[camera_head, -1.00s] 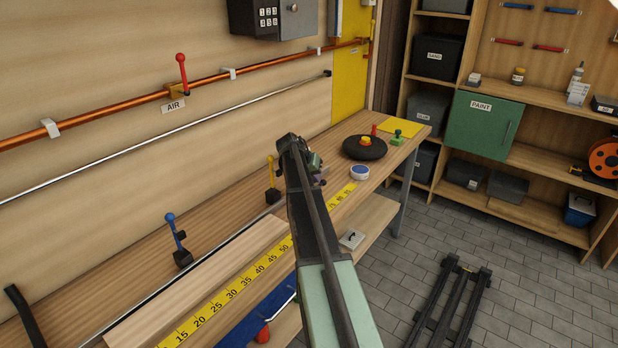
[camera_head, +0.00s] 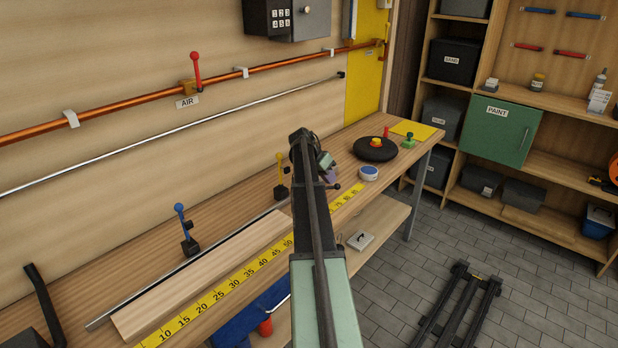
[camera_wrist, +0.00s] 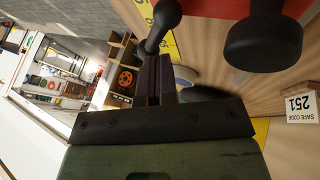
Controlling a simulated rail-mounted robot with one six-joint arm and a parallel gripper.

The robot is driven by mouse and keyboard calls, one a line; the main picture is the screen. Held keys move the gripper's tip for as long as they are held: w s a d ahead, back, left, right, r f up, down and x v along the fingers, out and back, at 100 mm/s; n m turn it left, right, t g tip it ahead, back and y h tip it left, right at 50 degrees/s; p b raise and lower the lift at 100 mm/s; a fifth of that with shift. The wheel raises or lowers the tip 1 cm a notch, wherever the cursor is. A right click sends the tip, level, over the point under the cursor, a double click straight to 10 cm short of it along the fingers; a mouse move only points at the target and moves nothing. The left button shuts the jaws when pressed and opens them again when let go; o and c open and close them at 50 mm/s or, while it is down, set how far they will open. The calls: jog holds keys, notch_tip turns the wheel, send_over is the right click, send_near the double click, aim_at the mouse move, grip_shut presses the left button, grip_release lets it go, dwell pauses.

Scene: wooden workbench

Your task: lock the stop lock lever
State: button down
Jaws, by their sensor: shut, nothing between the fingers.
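My gripper (camera_head: 331,176) is over the right part of the bench, its fingers together with nothing between them. Its dark purple fingers show in the wrist view (camera_wrist: 160,78). A black lever (camera_wrist: 163,25) with a rounded knob is just past the fingertips there; I cannot tell whether they touch. A small dark knob (camera_head: 337,186) beside the gripper in the head view appears to be the same lever. A red block (camera_wrist: 205,8) and a larger black knob (camera_wrist: 258,42) are beside it in the wrist view. My arm hides most of the mechanism in the head view.
A yellow-handled lever (camera_head: 281,170) stands left of my gripper, and a blue-handled lever (camera_head: 183,230) farther left. A yellow ruler (camera_head: 240,275) runs along the bench. A white-and-blue round item (camera_head: 369,173) and a black disc (camera_head: 375,150) lie to the right.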

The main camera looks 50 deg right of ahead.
jog(key=shift+s+a, duration=0.25)
jog(key=shift+s, duration=0.35)
jog(key=shift+s+a, duration=0.25)
jog(key=shift+s, duration=0.35)
jog(key=shift+s+a, duration=0.5)
jog(key=shift+a, duration=0.25)
jog(key=shift+s+a, duration=0.15)
jog(key=shift+w+d+r+p, duration=0.2)
jog(key=shift+r+p, duration=0.15)
jog(key=shift+p, duration=0.05)
jog(key=w+d+r+p, duration=0.1)
jog(key=w+r+p, duration=0.4)
jog(key=r+p, duration=0.2)
jog(key=shift+w+r+p, duration=0.3)
